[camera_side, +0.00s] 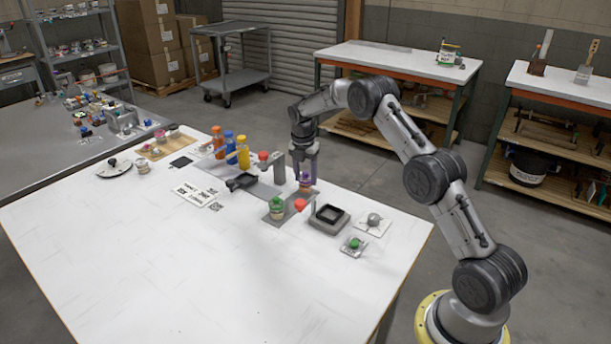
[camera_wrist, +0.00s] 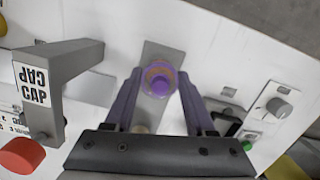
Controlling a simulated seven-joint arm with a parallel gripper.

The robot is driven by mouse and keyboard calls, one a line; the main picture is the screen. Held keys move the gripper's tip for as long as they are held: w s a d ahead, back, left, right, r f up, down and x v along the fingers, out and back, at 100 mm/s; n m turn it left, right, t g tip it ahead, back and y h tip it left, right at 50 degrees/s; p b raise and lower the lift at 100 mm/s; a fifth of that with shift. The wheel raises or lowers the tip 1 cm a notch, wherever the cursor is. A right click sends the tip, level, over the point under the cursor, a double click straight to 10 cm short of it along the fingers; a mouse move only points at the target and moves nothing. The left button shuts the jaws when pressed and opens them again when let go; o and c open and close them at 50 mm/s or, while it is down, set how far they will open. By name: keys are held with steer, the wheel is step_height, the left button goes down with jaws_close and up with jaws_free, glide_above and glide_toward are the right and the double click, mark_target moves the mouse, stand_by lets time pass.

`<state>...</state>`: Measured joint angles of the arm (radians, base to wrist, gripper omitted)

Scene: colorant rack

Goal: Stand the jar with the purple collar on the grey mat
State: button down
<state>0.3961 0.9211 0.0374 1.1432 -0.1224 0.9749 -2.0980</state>
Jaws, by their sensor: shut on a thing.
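The jar with the purple collar (camera_side: 305,183) is between the fingers of my gripper (camera_side: 305,173). In the wrist view the jar (camera_wrist: 160,79) is seen from above, with a purple top, and the purple fingers (camera_wrist: 160,82) are shut on its sides. The jar looks upright. A grey strip that looks like the mat (camera_wrist: 163,52) shows beneath and around the jar in the wrist view. I cannot tell whether the jar's base touches it. The fingers partly hide the jar in the side view.
A green-topped jar (camera_side: 277,208) stands in front of my gripper. A grey stand marked CAP (camera_wrist: 62,68) and a red knob (camera_wrist: 20,155) are at left in the wrist view. Orange, blue and yellow bottles (camera_side: 230,148) stand behind. The front table is clear.

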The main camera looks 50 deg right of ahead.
steer(key=shift+f, duration=0.4)
stand_by(0.3)
steer(key=shift+c, duration=0.8)
jaws_free()
steer(key=shift+o, duration=0.3)
steer(key=shift+o, duration=0.5)
steer(key=shift+r, duration=0.1)
steer(key=shift+r, duration=3.4)
